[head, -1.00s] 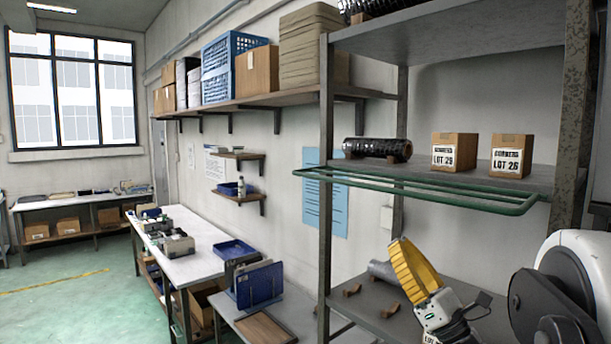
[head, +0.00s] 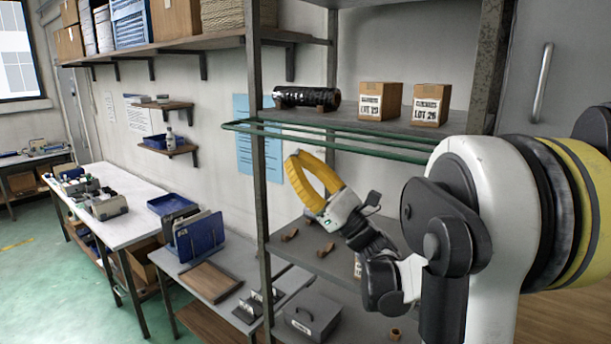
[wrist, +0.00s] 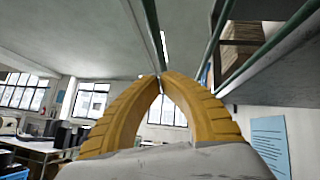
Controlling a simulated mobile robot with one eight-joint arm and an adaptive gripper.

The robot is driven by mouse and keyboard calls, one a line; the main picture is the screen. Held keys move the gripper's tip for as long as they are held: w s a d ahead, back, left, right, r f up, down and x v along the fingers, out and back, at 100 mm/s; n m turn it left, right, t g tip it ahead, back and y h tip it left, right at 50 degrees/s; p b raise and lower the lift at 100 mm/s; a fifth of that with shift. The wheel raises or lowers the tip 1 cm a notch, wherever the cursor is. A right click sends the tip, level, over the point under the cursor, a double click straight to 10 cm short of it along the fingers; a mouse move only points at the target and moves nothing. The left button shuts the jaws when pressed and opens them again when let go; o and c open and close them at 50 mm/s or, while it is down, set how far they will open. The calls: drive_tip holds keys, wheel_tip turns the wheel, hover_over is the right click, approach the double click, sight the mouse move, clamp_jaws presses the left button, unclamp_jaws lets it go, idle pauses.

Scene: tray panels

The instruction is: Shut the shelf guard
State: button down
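The shelf guard is a green tubular rail frame (head: 330,141). It juts out roughly level from the front of the middle shelf (head: 350,122). In the wrist view its green bars (wrist: 273,45) pass overhead, above and beyond the fingers. My gripper (head: 294,156) has yellow ribbed fingers and points up and to the left, just below the guard in the picture. In the wrist view the fingertips (wrist: 161,75) meet, with an empty gap lower between the fingers. I see nothing held. Whether the gripper touches the guard is not clear; it looks apart.
A black roll (head: 306,97) and two cartons, one here (head: 380,101), stand on the middle shelf. The lower shelf (head: 300,250) holds small brown cradles. A metal upright (head: 257,200) stands left of my gripper. A low bench (head: 212,280) and a long white table (head: 110,190) lie further left.

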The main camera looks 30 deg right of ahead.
sight(296, 141)
drive_tip(key=shift+a+r, duration=0.15)
drive_tip(key=shift+r, duration=0.5)
drive_tip(key=shift+r, duration=0.1)
drive_tip(key=shift+s+a+r+m+t+h+p, duration=0.15)
drive_tip(key=shift+r+m+t+h+p, duration=0.3)
drive_tip(key=shift+m+h, duration=0.4)
drive_tip(key=shift+r+m+t+h, duration=0.1)
drive_tip(key=shift+m+t+h, duration=0.15)
drive_tip(key=shift+m, duration=0.3)
drive_tip(key=shift+a+r+m+t+h+p, duration=0.1)
drive_tip(key=shift+r+m+t+h+p, duration=0.45)
drive_tip(key=shift+m+h, duration=0.5)
drive_tip(key=shift+r+m+t+h+p, duration=0.3)
drive_tip(key=shift+r+m+h, duration=0.5)
drive_tip(key=shift+m, duration=0.35)
drive_tip(key=w+d+r+m+g+h+p, duration=0.2)
drive_tip(key=d+r+m+h+p, duration=0.3)
drive_tip(key=m+h+p, duration=0.3)
drive_tip(key=w+d+r+m+g+h+p, duration=0.1)
drive_tip(key=d+r+m+g+h+p, duration=0.4)
drive_tip(key=m, duration=1)
drive_tip(key=shift+w+r+h+p, duration=0.35)
drive_tip(key=shift+r+h+p, duration=1.05)
drive_tip(key=shift+h+p, duration=0.35)
